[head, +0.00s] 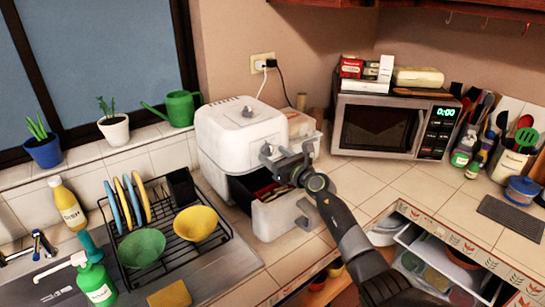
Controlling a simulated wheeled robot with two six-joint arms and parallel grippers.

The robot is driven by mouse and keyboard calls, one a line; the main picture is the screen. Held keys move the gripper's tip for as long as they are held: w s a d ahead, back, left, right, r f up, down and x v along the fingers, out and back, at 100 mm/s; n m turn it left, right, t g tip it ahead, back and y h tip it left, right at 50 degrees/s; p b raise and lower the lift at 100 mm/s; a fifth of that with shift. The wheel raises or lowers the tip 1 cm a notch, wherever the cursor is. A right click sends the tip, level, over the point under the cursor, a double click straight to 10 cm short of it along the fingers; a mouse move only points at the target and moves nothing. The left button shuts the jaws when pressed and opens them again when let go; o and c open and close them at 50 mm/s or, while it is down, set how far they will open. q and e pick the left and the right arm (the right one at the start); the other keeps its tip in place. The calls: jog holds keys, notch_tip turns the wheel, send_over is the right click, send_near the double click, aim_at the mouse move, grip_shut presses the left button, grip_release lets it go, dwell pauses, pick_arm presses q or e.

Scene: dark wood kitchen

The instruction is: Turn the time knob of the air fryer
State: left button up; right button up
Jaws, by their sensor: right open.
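The white air fryer (215,135) stands on the tiled counter against the wall, with its drawer (272,218) pulled out toward the front. A small grey knob (247,111) shows on its sloping upper face; I cannot read its label. My right gripper (286,153) is open in front of the fryer's right front, above the open drawer. It covers part of the fryer's front, and any other knob there is hard to make out. I cannot tell whether a fingertip touches the fryer. My left gripper is not in view.
A dish rack (165,245) with plates and bowls stands left of the fryer by the sink. A microwave (390,125) stands to the right. A cord runs from the wall outlet (262,62) behind the fryer. An open drawer (430,255) is below the counter at lower right.

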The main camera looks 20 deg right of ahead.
jog(key=shift+w+a, duration=0.25)
jog(key=shift+w, duration=0.35)
jog(key=c, duration=1)
